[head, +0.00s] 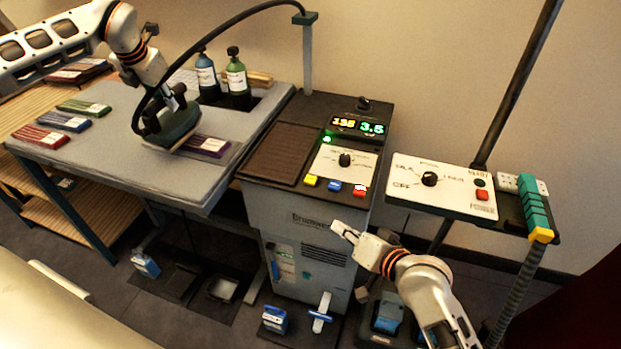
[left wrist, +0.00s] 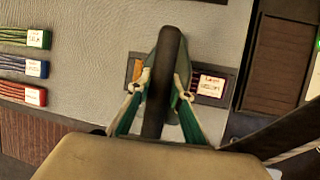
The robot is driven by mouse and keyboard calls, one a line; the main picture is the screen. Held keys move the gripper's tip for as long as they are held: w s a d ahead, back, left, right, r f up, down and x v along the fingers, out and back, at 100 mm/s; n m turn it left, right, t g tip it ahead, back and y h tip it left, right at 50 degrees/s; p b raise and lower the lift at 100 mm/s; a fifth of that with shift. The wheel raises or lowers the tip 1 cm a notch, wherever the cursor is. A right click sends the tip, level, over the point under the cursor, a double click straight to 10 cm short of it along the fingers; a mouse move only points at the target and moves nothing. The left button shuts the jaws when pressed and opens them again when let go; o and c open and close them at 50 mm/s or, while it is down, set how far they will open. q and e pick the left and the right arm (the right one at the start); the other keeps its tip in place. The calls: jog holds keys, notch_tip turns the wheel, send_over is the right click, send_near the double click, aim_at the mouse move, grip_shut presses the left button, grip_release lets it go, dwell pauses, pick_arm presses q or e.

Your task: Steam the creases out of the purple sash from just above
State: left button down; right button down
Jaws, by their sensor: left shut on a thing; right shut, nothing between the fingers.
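The purple sash (head: 204,146) lies folded on the padded board, with a white label at its right end. In the left wrist view the sash (left wrist: 193,84) shows to the right of the iron. The dark green steam iron (head: 178,128) is over the sash's left part and hides it; I cannot tell whether it touches the cloth. My left gripper (head: 170,102) is shut on the iron's dark handle (left wrist: 161,85); its two fingers (left wrist: 160,97) flank the handle. My right gripper (head: 337,228) is shut and empty, in front of the steam station.
Red (head: 40,137), blue (head: 65,122) and green (head: 84,107) folded bundles lie on the board's left. Two bottles (head: 236,80) stand behind. A black hose (head: 215,22) arches to the iron. The steam station (head: 315,215) with lit displays stands right of the board.

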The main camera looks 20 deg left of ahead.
jog(key=a+r+n+g, duration=0.2)
jog(key=a+r+g, duration=0.2)
jog(key=a+r, duration=0.65)
notch_tip(320, 180, up, 8)
jog(key=h, duration=0.2)
send_over(307, 176)
jog(key=d, duration=0.2)
jog(key=shift+s+r+n, duration=0.1)
jog(key=shift+s+n, duration=0.3)
jog(key=shift+f, duration=4.35)
jog(key=shift+f, duration=0.95)
